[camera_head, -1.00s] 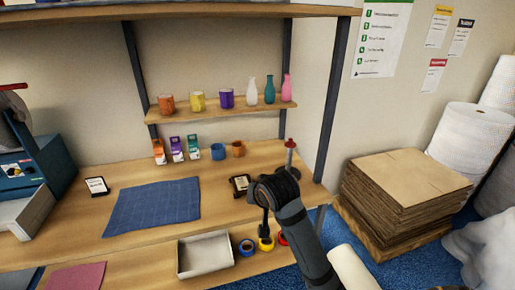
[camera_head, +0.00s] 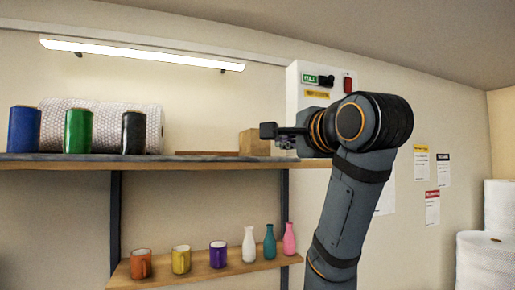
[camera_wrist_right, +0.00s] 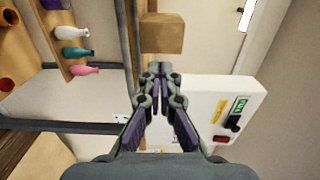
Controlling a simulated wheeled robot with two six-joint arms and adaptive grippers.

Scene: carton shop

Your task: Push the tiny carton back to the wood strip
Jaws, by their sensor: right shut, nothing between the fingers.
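The tiny carton (camera_head: 252,146) is a small brown box standing upright on the high shelf, near its right end. It also shows in the right wrist view (camera_wrist_right: 162,38), beyond the fingertips. The wood strip (camera_head: 207,153) is a low brown bar lying along the shelf, left of the carton; its part behind the carton is hidden, and I cannot tell the gap between them. My right gripper (camera_head: 270,131) is shut and empty, raised at shelf height by the carton's right side. In the right wrist view its fingertips (camera_wrist_right: 161,72) appear apart from the carton. My left gripper is out of view.
Blue (camera_head: 24,130), green (camera_head: 78,131) and black (camera_head: 133,132) cylinders stand at the high shelf's left, before a bubble-wrap roll (camera_head: 100,112). A white switch box (camera_head: 312,78) is on the wall behind my right arm. Mugs and vases stand on the lower shelf (camera_head: 200,272).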

